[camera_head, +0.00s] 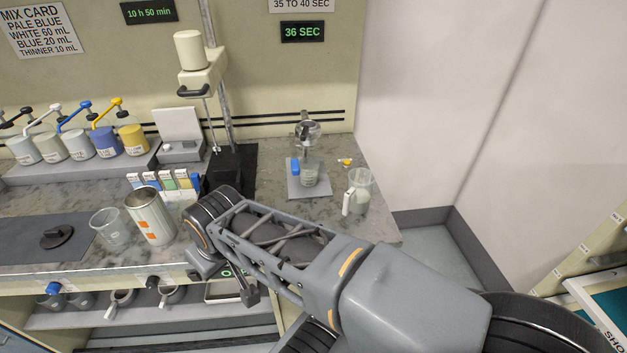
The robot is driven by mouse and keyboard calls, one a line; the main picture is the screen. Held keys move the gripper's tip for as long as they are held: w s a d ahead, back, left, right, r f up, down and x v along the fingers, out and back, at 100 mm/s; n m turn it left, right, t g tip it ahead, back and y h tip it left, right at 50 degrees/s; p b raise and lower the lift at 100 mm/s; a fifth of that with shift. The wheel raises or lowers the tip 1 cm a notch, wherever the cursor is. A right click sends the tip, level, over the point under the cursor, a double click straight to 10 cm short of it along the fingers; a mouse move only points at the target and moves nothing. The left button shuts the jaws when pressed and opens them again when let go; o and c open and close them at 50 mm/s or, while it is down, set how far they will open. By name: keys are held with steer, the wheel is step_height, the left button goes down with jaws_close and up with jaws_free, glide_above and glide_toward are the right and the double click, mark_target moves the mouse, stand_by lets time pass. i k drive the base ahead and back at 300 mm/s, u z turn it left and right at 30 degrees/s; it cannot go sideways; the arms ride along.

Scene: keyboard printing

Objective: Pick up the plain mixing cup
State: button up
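A clear, see-through cup (109,229) stands upright on the counter at the left, just left of a metal can with orange marks (150,219). Two pale handled cups, one at the left (119,299) and one at the right (169,296), are at the lower shelf under the counter edge. A translucent handled jug (358,192) stands at the counter's right end. I cannot tell for certain which is the plain mixing cup. My arm reaches in from the lower right and bends down at the counter's front edge. My gripper (247,291) seems to be the dark part there; its fingers are unclear.
A row of paint pumps (82,146) stands at the back left. A mixer stand (232,165) rises mid-counter. A dark mat with a black lid-like disc (56,236) lies at the left. Shelving is at the lower right.

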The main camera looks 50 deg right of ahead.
mark_target(308, 167)
steer(key=u, duration=1.15)
steer(key=k, duration=0.1)
steer(key=z, duration=1.65)
steer(key=i, duration=0.2)
steer(key=z, duration=3.55)
steer(key=k, duration=1.45)
steer(key=u, duration=1.75)
steer(key=i, duration=0.5)
steer(key=u, duration=0.1)
